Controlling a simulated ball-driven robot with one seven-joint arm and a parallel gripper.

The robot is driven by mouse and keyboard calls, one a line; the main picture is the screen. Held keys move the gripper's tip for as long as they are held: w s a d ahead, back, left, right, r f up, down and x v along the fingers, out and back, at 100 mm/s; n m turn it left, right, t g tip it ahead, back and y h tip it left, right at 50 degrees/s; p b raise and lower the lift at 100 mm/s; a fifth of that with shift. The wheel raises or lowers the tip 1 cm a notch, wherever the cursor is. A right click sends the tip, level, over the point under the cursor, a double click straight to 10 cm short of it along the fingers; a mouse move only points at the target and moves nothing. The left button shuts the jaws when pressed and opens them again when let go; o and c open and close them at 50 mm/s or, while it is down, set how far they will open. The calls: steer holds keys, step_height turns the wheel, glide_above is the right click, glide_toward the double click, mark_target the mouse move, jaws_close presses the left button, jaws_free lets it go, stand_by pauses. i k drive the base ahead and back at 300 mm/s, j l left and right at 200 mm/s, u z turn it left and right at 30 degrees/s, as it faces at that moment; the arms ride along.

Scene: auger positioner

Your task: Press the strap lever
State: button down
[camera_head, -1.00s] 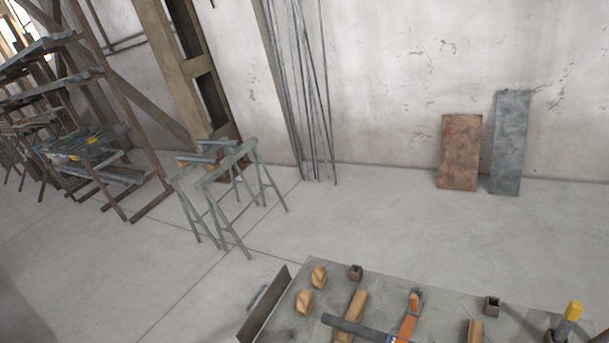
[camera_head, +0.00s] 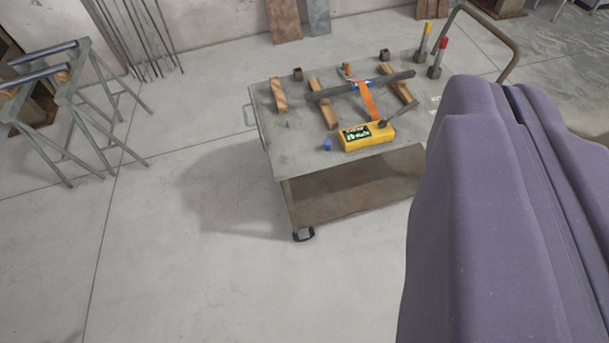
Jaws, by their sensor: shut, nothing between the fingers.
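The strap's near end meets a yellow box (camera_head: 366,136) with a lit green display. A dark handle-like piece (camera_head: 385,122) sticks up at the box's right end; I cannot tell if it is the strap lever. A small orange and metal piece (camera_head: 347,69) lies at the strap's far side, too small to make out. A large purple-grey part of my own body fills the right side. My gripper is not in view.
A blue cap (camera_head: 328,144) sits near the front edge. Yellow-topped (camera_head: 424,40) and red-topped (camera_head: 437,62) posts stand at the right. Sawhorses (camera_head: 85,110) stand left. The floor before the cart is clear.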

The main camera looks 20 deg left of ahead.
mark_target(382, 124)
steer(key=k+j, duration=0.1)
steer(key=k, duration=0.2)
steer(key=k+j+u, duration=0.1)
steer(key=k, duration=0.15)
steer(key=i+z, duration=0.2)
steer(key=i, duration=2.45)
